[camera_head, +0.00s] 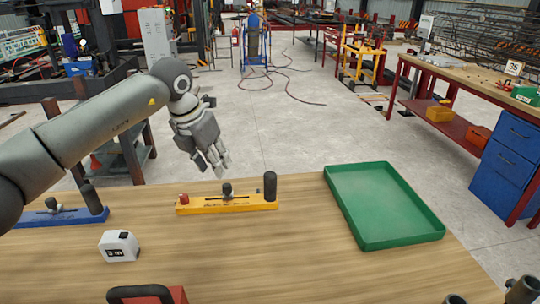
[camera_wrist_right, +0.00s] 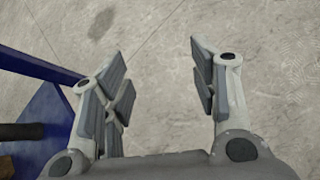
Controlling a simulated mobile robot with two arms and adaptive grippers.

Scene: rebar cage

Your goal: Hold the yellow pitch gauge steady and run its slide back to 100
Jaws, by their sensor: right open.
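The yellow pitch gauge (camera_head: 240,205) lies on the wooden table in the head view. It has a red knob (camera_head: 184,198) at its left end, a dark slide with a round knob (camera_head: 227,191) near its middle, and an upright black handle (camera_head: 270,186) at its right end. Its scale marks are too small to read. My left gripper (camera_head: 216,170) hangs above and behind the gauge, apart from it, with fingers spread and empty. My right gripper (camera_wrist_right: 160,75) is open and empty over the concrete floor in the right wrist view.
A blue gauge (camera_head: 62,216) lies at the left, with a white block (camera_head: 119,246) in front. An empty green tray (camera_head: 361,237) sits at the right. A red object with a black handle (camera_head: 148,294) is at the front edge. Bare wood lies between.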

